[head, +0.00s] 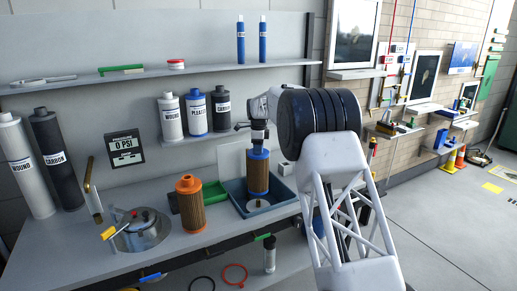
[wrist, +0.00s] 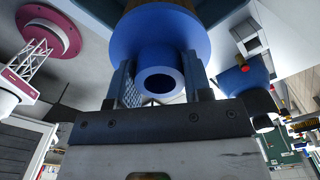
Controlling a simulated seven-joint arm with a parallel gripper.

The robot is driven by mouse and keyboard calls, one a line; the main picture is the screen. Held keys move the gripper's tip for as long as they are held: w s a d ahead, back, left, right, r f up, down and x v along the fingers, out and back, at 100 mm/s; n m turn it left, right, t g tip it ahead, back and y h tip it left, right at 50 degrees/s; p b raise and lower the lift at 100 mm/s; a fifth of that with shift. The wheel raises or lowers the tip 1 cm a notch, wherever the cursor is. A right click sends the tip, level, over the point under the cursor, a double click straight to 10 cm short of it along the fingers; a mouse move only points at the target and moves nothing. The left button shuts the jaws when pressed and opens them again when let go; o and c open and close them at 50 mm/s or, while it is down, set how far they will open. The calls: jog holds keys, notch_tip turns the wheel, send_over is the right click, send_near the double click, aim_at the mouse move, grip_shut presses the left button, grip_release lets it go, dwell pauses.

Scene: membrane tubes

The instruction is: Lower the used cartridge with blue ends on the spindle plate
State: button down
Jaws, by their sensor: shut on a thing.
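The used cartridge with blue ends (head: 258,176) hangs upright below my gripper (head: 259,143); its pleated body is brown. In the wrist view, my gripper's two fingers (wrist: 160,82) are shut on the blue neck of its end cap (wrist: 158,35), which has a dark central hole. The cartridge is over a blue tray (head: 287,200). I cannot tell whether cartridge and plate touch.
A used cartridge with orange ends (head: 190,207) stands left of the tray, near a green object (head: 214,192). Clean cartridges (head: 196,112) stand on the lower shelf behind.

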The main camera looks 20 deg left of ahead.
jog(key=shift+f, duration=0.25)
dwell(0.3)
jog(key=shift+f, duration=1.8)
jog(key=shift+f, duration=2.8)
dwell(1.8)
jog(key=shift+c, duration=2.4)
grip_release()
